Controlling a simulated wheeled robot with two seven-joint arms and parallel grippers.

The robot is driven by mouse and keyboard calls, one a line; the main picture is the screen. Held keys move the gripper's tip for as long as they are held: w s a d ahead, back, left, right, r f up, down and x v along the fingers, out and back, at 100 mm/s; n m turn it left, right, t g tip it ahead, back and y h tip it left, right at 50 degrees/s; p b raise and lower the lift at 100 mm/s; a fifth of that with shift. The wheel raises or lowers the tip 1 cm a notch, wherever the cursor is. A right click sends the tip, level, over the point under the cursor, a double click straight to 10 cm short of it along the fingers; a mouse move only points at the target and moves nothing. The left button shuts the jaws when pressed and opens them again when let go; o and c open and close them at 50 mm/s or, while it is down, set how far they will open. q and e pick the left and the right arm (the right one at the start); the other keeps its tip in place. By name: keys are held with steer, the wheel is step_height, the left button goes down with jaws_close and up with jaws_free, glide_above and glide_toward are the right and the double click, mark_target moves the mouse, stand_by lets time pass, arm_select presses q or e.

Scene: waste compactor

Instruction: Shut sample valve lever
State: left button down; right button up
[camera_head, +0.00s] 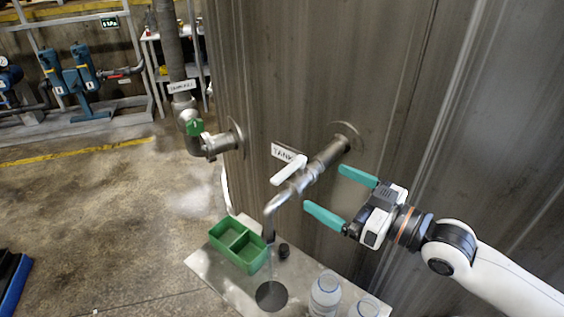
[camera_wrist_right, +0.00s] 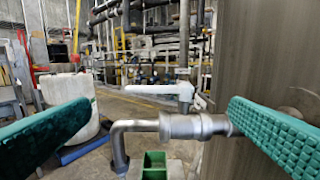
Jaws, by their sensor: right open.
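The sample valve lever (camera_head: 288,170) is a white handle on a metal pipe (camera_head: 327,157) that comes out of the tank beside a "TANK" label. The lever lies roughly along the pipe, and the pipe's spout (camera_head: 270,213) bends down. In the right wrist view the white lever (camera_wrist_right: 155,90) shows lengthwise above the pipe (camera_wrist_right: 190,127), between the fingers in the picture. My right gripper (camera_head: 340,196) is open and empty, to the right of the lever and apart from it. Its teal fingers (camera_wrist_right: 160,110) frame the valve. My left gripper is out of view.
Below the spout, a metal shelf (camera_head: 208,267) carries a green divided tray (camera_head: 232,237), a small black cap (camera_head: 283,250) and clear bottles (camera_head: 325,293). The tank wall (camera_head: 300,70) rises close behind. Another pipe with a green handle (camera_head: 195,127) stands left.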

mark_target(293, 170)
steer(key=p+x, duration=0.2)
steer(key=x, duration=0.7)
steer(key=shift+w+a, duration=0.15)
steer(key=shift+a, duration=0.05)
steer(key=shift+w+a, duration=0.3)
steer(key=shift+a, duration=0.15)
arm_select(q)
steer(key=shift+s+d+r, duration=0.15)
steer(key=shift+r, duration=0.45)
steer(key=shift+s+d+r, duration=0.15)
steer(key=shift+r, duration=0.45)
arm_select(e)
steer(key=c, duration=0.5)
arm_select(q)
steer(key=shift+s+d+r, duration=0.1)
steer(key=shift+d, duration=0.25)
arm_select(e)
steer(key=c, duration=0.7)
